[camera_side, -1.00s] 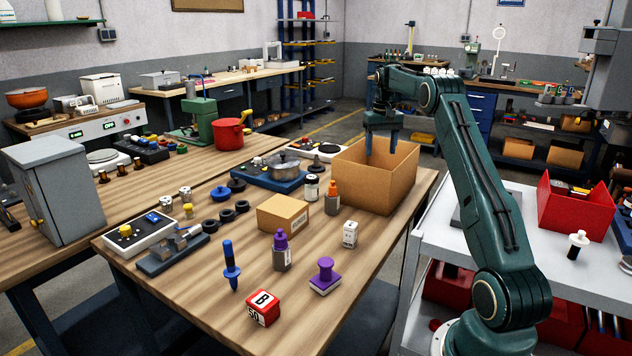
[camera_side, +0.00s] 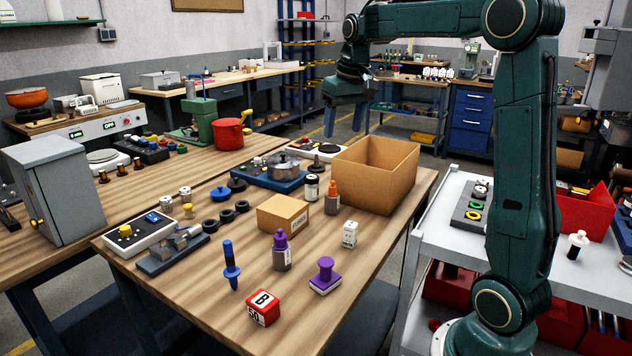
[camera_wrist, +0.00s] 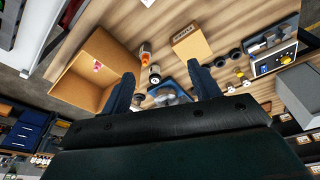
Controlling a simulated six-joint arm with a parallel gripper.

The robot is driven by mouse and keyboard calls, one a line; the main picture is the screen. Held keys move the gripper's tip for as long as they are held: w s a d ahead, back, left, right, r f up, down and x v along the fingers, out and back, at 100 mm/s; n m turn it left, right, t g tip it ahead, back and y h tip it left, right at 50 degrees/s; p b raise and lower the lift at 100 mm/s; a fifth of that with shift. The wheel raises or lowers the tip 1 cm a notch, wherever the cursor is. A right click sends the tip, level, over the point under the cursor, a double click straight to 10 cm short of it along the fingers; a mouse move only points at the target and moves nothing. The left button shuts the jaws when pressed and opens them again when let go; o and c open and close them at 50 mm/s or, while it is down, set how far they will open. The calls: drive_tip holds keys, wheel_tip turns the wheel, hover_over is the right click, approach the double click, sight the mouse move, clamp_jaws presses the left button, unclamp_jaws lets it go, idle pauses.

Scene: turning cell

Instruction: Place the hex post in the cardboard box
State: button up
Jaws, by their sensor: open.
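The cardboard box (camera_side: 378,184) stands open at the far right corner of the wooden table; its floor is hidden in the side view. In the wrist view the box (camera_wrist: 74,88) shows its inside, where a small red and pale thing (camera_wrist: 97,67) lies. It is too small to tell surely whether this is the hex post. I see no other clear hex post. My gripper (camera_side: 344,118) is open and empty, raised behind and left of the box, clear of it. Its two fingers also show apart in the wrist view (camera_wrist: 160,75).
A purple-capped bottle (camera_side: 281,254), a purple stamp (camera_side: 325,276) and a red block (camera_side: 263,308) stand nearer. A white cart (camera_side: 455,215) is at right.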

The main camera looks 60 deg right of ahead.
drive_tip(key=s+a+f+n+t, duration=0.1)
drive_tip(key=s+a+f+n, duration=0.1)
drive_tip(key=s+a, duration=0.8)
drive_tip(key=s+a+f+n+t+y, duration=0.1)
drive_tip(key=s+a+f+n+t, duration=0.1)
drive_tip(key=s+a, duration=0.8)
wheel_tip(320, 180, down, 2)
drive_tip(key=shift+s+a+n+t, duration=0.3)
drive_tip(key=shift+s+a+n, duration=0.1)
drive_tip(key=shift+n, duration=0.1)
